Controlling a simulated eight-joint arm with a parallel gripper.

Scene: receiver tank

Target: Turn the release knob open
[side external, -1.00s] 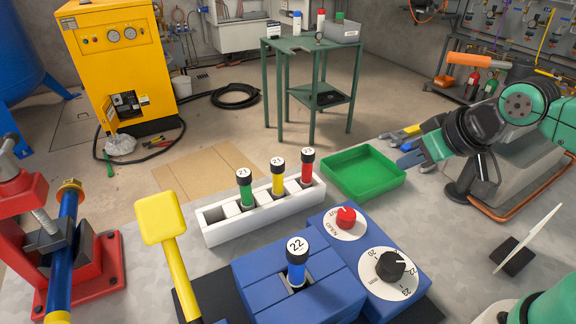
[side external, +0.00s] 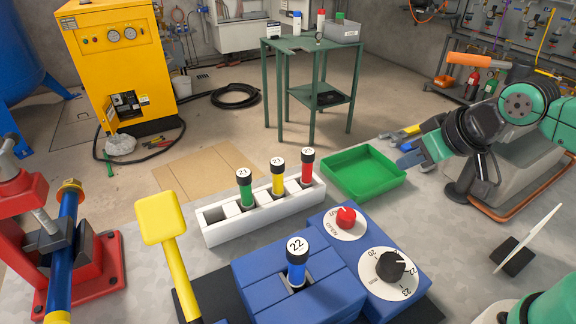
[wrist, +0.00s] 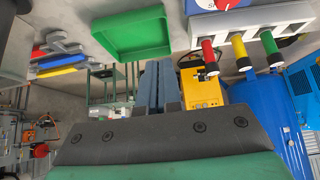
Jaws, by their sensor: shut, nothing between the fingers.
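The red release knob (side external: 346,217) sits on a white dial marked OPEN on the blue block, right of centre in the side view. A corner of its dial and red base also shows at the top of the wrist view (wrist: 228,4). My gripper (side external: 408,160) is shut and empty, above the bench at the right edge of the green tray (side external: 335,186), well apart from the knob. Its blue-grey fingers lie together in the wrist view (wrist: 158,85).
A black knob (side external: 390,265) on a numbered dial is in front of the release knob. A blue-banded cylinder marked 22 (side external: 297,262) stands in the blue block. A white rack (side external: 210,235) holds green, yellow and red cylinders. A yellow-headed lever (side external: 160,217) stands left.

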